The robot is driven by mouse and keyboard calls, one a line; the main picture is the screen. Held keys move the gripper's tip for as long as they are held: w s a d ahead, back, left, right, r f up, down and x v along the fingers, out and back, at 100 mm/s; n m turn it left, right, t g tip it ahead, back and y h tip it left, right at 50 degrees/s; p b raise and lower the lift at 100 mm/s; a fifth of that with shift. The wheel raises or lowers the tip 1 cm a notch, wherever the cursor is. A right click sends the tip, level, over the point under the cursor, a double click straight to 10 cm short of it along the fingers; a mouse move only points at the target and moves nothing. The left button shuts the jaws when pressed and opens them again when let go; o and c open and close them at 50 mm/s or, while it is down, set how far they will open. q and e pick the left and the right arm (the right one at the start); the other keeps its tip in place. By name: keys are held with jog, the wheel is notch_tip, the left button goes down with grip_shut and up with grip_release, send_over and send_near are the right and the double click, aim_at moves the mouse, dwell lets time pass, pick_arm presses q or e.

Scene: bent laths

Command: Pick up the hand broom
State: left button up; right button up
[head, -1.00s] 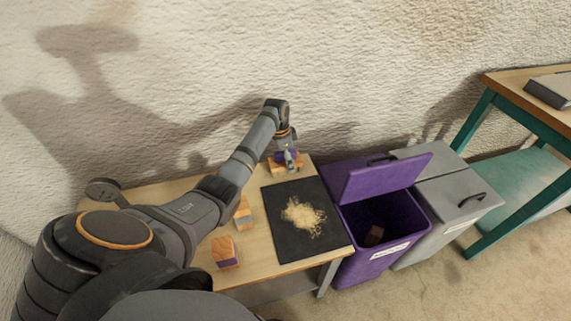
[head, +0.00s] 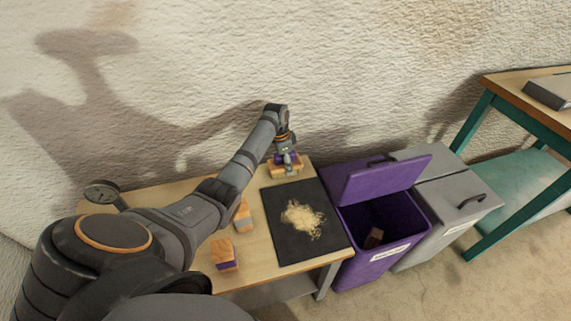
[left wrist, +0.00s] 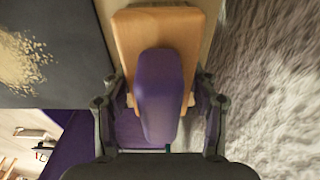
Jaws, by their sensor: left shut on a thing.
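The hand broom (head: 285,171) has a wooden body and a purple handle. It is at the back of the wooden table, beyond the dark mat, partly hidden by my left gripper in the head view. In the left wrist view the broom (left wrist: 160,95) is centred, its purple handle lying between the two fingers. My left gripper (head: 287,158) is shut on the broom; its fingers show on both sides in the left wrist view (left wrist: 160,105). I cannot tell whether the broom touches the table. My right gripper is not in view.
A dark mat (head: 287,245) bears a pile of pale shavings (head: 302,219). An open purple bin (head: 345,265) with a brown block inside and a closed grey bin (head: 440,215) stand right. The rough wall is close behind.

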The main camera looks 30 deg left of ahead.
pick_arm(q)
jog(key=shift+r, duration=0.55)
jog(key=r, duration=0.2)
jog(key=r+p, duration=0.1)
jog(key=shift+s+d, duration=0.1)
jog(key=shift+d, duration=0.15)
jog(key=shift+s+d+r+p, duration=0.25)
jog(key=shift+s+d+r, duration=0.1)
jog(key=shift+r, duration=0.2)
jog(key=shift+s+d+r+p, duration=0.2)
jog(key=shift+d+r, duration=0.1)
jog(key=shift+r, duration=0.2)
jog(key=s+d+r+p, duration=0.3)
jog(key=s+d+r, duration=0.4)
jog(key=d, duration=0.2)
jog(key=shift+s, duration=0.2)
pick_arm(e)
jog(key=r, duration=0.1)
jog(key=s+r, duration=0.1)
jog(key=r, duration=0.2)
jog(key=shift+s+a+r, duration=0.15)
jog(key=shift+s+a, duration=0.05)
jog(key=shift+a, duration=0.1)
pick_arm(q)
jog(key=shift+d+f, duration=0.1)
